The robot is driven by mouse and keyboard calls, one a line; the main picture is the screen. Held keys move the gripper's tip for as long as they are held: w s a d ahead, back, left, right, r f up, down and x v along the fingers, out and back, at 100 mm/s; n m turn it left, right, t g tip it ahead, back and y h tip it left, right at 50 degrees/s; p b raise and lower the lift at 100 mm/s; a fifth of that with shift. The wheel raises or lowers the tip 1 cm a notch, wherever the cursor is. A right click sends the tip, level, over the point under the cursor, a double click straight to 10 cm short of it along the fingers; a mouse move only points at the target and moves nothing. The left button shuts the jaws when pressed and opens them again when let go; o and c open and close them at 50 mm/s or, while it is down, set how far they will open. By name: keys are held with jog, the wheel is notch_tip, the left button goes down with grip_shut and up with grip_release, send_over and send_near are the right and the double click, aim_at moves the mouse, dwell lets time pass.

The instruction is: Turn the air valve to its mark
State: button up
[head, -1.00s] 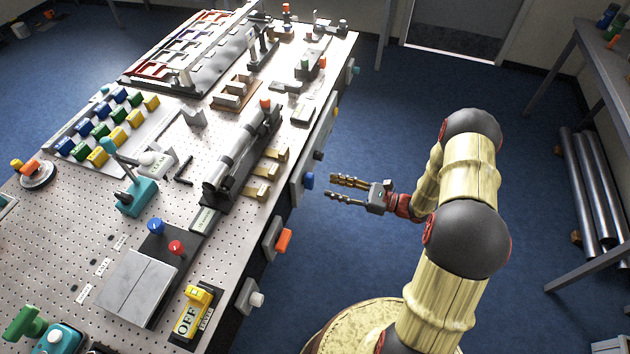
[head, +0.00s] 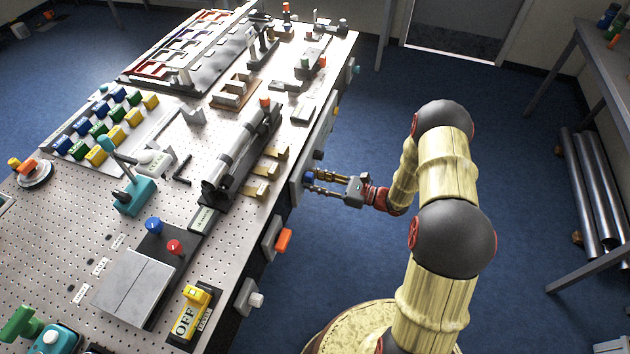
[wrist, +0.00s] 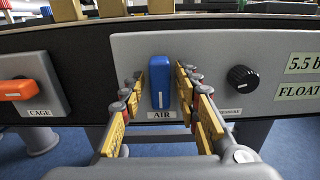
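The air valve is a blue handle (wrist: 160,82) on a grey panel (wrist: 215,55) on the table's front side, above an "AIR" label. A white line runs upright on its lower face. In the head view the blue handle (head: 309,178) is partly covered by my fingers. My gripper (wrist: 160,92) is open, with one finger on each side of the handle in the wrist view. Gaps show between the fingers and the handle. In the head view my gripper (head: 311,182) reaches the panel from the right. I cannot make out a separate target mark.
A black "PRESSURE" knob (wrist: 242,77) sits right of the valve on the same panel. An orange "CAGE" handle (wrist: 18,90) is on a separate plate to the left. The table top holds a cylinder rig (head: 232,150) and other fixtures. The floor (head: 330,260) beside the table is clear.

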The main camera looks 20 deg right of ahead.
grip_shut()
dwell(0.5)
jog(key=n+b, duration=0.1)
jog(key=n, duration=0.2)
jog(key=shift+a+f+n+b, duration=0.1)
jog(key=shift+f+n+b, duration=0.05)
jog(key=shift+n+b, duration=0.25)
jog(key=n+b, duration=0.1)
jog(key=n, duration=0.2)
jog(key=shift+s+n+b, duration=0.15)
jog(key=shift+n+b, duration=0.15)
jog(key=shift+b, duration=0.1)
jog(key=n+b, duration=0.1)
jog(key=n, duration=0.1)
jog(key=n+b, duration=0.2)
jog(key=n, duration=0.1)
jog(key=shift+s+a+f+n+b, duration=0.1)
jog(key=shift+f+n+b, duration=0.15)
jog(key=shift+n+b, duration=2.05)
jog(key=shift+n, duration=0.5)
